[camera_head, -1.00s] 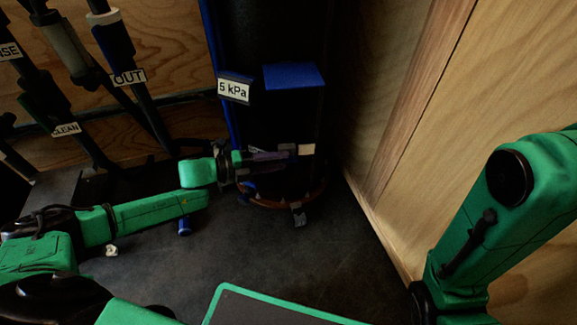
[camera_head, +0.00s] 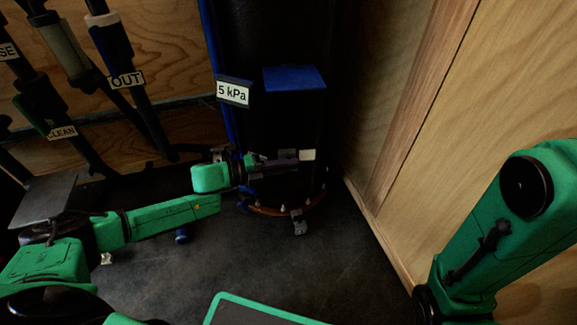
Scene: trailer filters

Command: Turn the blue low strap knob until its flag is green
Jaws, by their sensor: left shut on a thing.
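A tall black canister (camera_head: 262,115) stands ahead, with a blue block (camera_head: 295,78) and a "5 kPa" label (camera_head: 233,92) on it. My left gripper (camera_head: 290,162) reaches in from the left at the canister's low front and is shut. The blue low strap knob is hidden at the fingers, which seem closed on it. A small pale plate (camera_head: 308,155) shows just right of the fingertips; I cannot tell whether it is the flag. No green flag is visible. My right arm shows at the right; its gripper is out of view.
A wooden wall (camera_head: 450,130) rises close on the right. Hoses labelled "OUT" (camera_head: 126,80) and "CLEAN" (camera_head: 61,132) hang at the left. A small blue piece (camera_head: 181,236) lies on the dark floor (camera_head: 330,260), which is otherwise open in front of the canister.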

